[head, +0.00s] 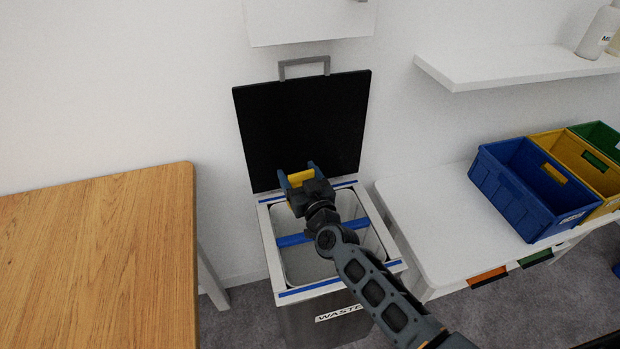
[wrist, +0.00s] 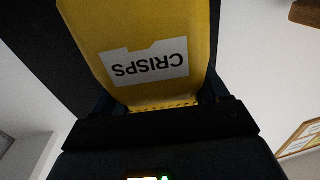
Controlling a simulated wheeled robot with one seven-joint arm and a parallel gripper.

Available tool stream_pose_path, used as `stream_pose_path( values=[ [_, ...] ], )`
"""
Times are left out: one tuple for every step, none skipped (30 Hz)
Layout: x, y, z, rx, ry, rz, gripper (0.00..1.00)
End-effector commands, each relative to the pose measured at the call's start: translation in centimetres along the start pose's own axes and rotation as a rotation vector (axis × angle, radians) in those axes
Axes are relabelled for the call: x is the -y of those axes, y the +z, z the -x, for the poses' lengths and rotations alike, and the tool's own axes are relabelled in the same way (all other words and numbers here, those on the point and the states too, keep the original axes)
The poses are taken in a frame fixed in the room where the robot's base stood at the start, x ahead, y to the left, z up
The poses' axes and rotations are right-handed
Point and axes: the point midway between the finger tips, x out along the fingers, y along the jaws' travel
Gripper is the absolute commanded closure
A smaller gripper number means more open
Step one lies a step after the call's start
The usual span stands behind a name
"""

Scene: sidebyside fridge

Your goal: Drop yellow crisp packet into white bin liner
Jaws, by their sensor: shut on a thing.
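The yellow crisp packet (wrist: 150,85), with a white label reading CRISPS, fills the upper middle of the wrist view. A small yellow part of it (head: 299,178) shows between my fingers in the head view. My gripper (head: 296,176) is shut on the packet and appears above the back part of the open waste bin (head: 345,333). The white bin liner (head: 305,265) lines the inside of the bin, with a blue bar across its middle. My arm hides part of the bin opening on the right.
The bin's black lid (head: 300,125) stands raised behind my gripper. A wooden table (head: 95,260) is at the left. A white table (head: 430,230) at the right holds blue (head: 515,200), yellow and green crates. A white shelf (head: 510,68) is above.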

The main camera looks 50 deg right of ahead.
Motion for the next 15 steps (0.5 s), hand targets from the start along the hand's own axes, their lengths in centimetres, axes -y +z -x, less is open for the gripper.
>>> stream_pose_path(
  values=[
    [-1.7, 0.8, -0.7, -0.001, 0.039, -0.001, 0.92],
    [-2.4, 1.1, -0.9, 0.001, 0.056, -0.001, 0.92],
    [-3.3, 1.3, -1.2, 0.001, 0.076, -0.002, 0.92],
    [-3.8, 1.5, -1.4, 0.001, 0.088, -0.002, 0.92],
    [-4.2, 1.6, -1.5, 0.002, 0.099, -0.002, 0.92],
    [-4.7, 1.8, -1.7, 0.003, 0.110, -0.002, 0.92],
    [-5.0, 1.8, -1.7, 0.003, 0.116, -0.002, 0.92],
    [-5.2, 1.9, -1.8, 0.003, 0.121, -0.002, 0.92],
    [-5.3, 1.9, -1.8, 0.003, 0.124, -0.002, 0.92],
    [-5.4, 1.9, -1.9, 0.003, 0.125, -0.002, 0.92],
    [-5.4, 1.9, -1.9, 0.003, 0.126, -0.002, 0.92],
    [-5.4, 1.8, -1.9, 0.003, 0.125, -0.002, 0.92],
    [-5.4, 1.8, -1.8, 0.003, 0.125, -0.002, 0.92],
    [-5.3, 1.8, -1.8, 0.003, 0.125, -0.002, 0.92],
    [-5.3, 1.8, -1.8, 0.003, 0.124, -0.002, 0.92]
  ],
)
